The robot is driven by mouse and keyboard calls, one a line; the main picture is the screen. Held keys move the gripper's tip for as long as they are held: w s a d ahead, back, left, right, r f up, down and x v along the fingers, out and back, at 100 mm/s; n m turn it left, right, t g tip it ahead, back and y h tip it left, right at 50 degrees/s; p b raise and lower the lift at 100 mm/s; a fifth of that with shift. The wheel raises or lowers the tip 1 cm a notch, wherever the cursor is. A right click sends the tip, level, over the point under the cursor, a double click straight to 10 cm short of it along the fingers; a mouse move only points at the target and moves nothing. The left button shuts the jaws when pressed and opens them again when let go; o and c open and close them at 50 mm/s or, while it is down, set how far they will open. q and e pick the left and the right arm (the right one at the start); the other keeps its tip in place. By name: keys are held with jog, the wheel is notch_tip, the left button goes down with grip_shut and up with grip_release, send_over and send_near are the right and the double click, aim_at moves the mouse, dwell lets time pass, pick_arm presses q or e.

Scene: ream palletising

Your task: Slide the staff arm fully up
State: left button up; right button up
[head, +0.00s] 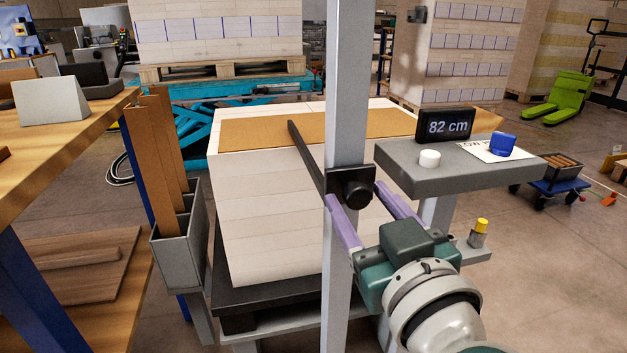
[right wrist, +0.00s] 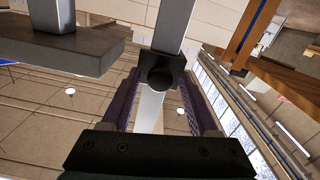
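The grey upright staff (head: 347,90) stands in front of the pallet stack. Its black slider block with a round knob (head: 357,193) sits about halfway up the visible staff. The dark staff arm (head: 305,155) reaches from the block back and left over the stack's top edge. My right gripper (head: 357,190) has its purple fingers apart, one on each side of the slider block. In the right wrist view the knob (right wrist: 160,77) shows between the fingers, with gaps beside it. My left gripper is out of view.
A grey shelf (head: 430,180) right of the staff holds the display, a white button, and a blue item on a paper. A grey bin (head: 180,245) with brown boards stands left of the ream stack (head: 265,210). A wooden table (head: 60,150) is at far left.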

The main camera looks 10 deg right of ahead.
grip_shut()
dwell(1.1)
